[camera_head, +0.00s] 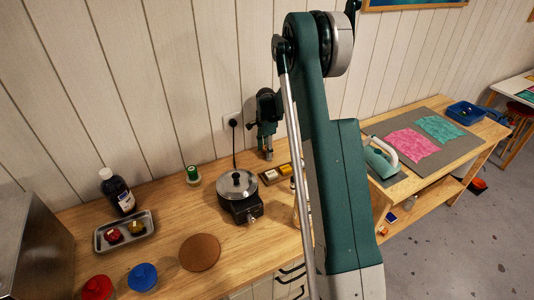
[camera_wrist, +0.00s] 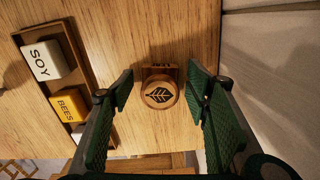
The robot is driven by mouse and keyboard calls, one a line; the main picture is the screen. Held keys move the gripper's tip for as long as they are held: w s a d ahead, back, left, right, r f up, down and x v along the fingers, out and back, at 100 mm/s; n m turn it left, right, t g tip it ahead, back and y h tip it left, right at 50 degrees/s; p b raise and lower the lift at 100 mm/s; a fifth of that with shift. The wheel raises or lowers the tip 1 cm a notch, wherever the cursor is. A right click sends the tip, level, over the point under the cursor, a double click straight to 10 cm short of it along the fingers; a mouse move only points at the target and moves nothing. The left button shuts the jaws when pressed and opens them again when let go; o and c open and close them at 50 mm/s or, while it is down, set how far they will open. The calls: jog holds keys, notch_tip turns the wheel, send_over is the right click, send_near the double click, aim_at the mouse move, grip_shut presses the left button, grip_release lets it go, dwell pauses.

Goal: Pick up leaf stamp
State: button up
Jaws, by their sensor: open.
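The leaf stamp (camera_wrist: 158,94) is a round wooden piece with a dark leaf mark, in the middle of the wrist view. It sits at a small wooden holder or block (camera_wrist: 158,72) on the wooden surface. My gripper (camera_wrist: 160,90) is open, with one green-padded finger on each side of the stamp and a gap on both sides. In the head view my gripper (camera_head: 267,150) hangs down near the wall, behind the tray of blocks; the stamp cannot be made out there.
A wooden tray (camera_wrist: 68,88) holds a white SOY block (camera_wrist: 43,60) and a yellow BEES block (camera_wrist: 68,105) left of my gripper. A lidded pot on a burner (camera_head: 239,195) stands nearby. The iron (camera_head: 380,158) and dyed cloths lie right. The wall is close behind.

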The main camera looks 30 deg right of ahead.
jog(key=shift+c, duration=0.7)
jog(key=c, duration=0.8)
jog(key=shift+c, duration=0.2)
jog(key=shift+r, duration=0.1)
jog(key=shift+r, duration=4.95)
